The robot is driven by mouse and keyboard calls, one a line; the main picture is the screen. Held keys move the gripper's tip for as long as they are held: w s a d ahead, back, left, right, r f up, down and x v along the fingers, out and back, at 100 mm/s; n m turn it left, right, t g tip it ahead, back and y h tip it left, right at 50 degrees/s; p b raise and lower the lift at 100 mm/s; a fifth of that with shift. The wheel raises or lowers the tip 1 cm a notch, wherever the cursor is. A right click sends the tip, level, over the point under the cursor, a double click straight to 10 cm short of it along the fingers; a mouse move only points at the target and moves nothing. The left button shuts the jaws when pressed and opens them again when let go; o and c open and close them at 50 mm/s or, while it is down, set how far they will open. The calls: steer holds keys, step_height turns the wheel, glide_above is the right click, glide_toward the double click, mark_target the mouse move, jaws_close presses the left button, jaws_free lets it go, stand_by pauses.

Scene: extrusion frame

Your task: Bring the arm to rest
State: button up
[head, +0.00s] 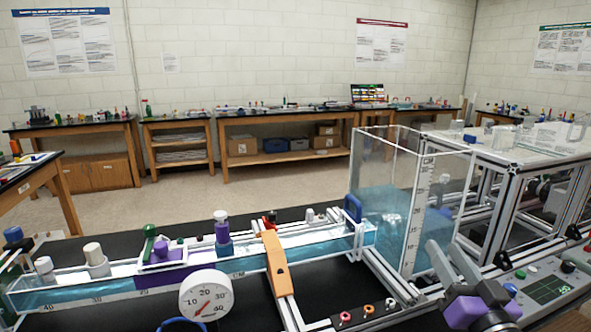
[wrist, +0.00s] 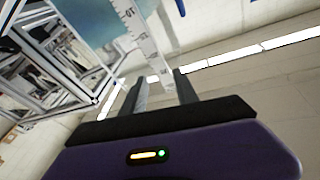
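My gripper (head: 444,248), with a purple body and two grey fingers, is at the lower right of the head view, raised in front of the clear water tank (head: 395,190). Its fingers stand apart in the wrist view (wrist: 161,80) with nothing held between them. The tank's scale strip (wrist: 140,32) shows beyond the fingers there. The rest of my arm is mostly out of view.
A long water channel (head: 60,296) with a round dial (head: 206,294) and an orange clamp (head: 276,262) runs left of the tank. A control panel (head: 545,285) is right of my gripper. An aluminium frame (head: 508,205) stands behind.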

steer(key=s+a+f+g, duration=0.1)
steer(key=s+f, duration=0.5)
steer(key=s, duration=0.8)
steer(key=s+a+f+n+g, duration=0.1)
steer(key=s+a+f, duration=0.3)
steer(key=s, duration=1.1)
steer(key=s+a+f+n+g+h, duration=0.1)
steer(key=s+a+f+g, duration=0.1)
steer(key=s+f, duration=0.7)
steer(key=s+g, duration=0.1)
steer(key=s, duration=0.4)
steer(key=shift+s+a, duration=0.25)
